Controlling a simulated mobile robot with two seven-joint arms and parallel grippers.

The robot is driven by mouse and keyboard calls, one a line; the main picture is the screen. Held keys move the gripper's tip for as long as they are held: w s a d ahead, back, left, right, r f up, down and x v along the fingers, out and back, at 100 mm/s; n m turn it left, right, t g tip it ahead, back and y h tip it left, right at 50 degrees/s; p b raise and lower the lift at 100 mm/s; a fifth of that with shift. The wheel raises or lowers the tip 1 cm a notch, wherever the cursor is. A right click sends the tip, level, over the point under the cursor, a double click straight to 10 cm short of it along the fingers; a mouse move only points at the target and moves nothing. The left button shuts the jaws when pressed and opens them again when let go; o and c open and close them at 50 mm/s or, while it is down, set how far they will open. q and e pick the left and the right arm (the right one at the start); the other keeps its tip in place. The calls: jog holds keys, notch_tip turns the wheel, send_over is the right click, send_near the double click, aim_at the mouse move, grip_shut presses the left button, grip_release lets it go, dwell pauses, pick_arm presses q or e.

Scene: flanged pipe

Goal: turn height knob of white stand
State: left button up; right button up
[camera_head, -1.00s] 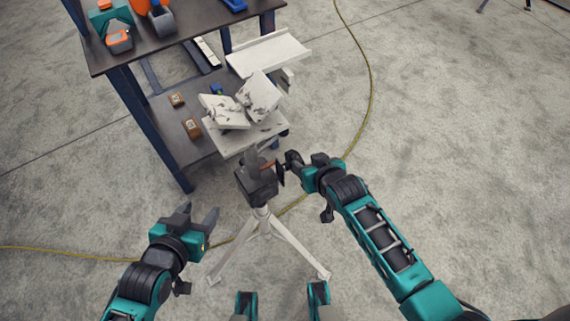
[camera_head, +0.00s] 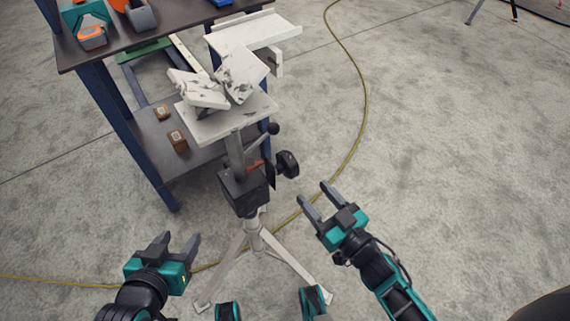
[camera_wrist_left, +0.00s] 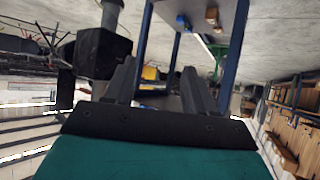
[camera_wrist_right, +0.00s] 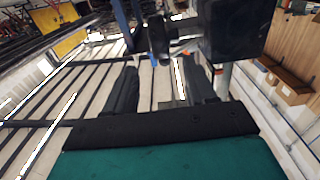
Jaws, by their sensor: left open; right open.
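The white stand (camera_head: 257,238) stands on its tripod legs in the middle of the head view, with a dark block (camera_head: 243,190) on its column. A black round knob (camera_head: 288,164) sticks out from the right side of the block. A smaller lever with a ball end (camera_head: 272,129) is above it. My right gripper (camera_head: 315,193) is open and empty, below and right of the knob and apart from it. My left gripper (camera_head: 179,241) is open and empty, left of the stand. The dark block also shows in the left wrist view (camera_wrist_left: 100,52) and, close up, in the right wrist view (camera_wrist_right: 232,28).
The stand's white top plate (camera_head: 222,122) carries V-shaped white blocks (camera_head: 240,75). A shelf table with blue legs (camera_head: 125,125) is close behind and left, with small brown boxes (camera_head: 177,140) on its lower shelf. A yellow cable (camera_head: 362,110) crosses the floor. The floor on the right is clear.

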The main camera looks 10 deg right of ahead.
aim_at(296, 173)
jog(key=b+x, duration=0.2)
jog(key=x, duration=0.8)
jog(key=shift+w+a, duration=0.2)
jog(key=shift+w, duration=0.15)
jog(key=shift+w+a, duration=0.15)
jog(key=shift+w, duration=0.25)
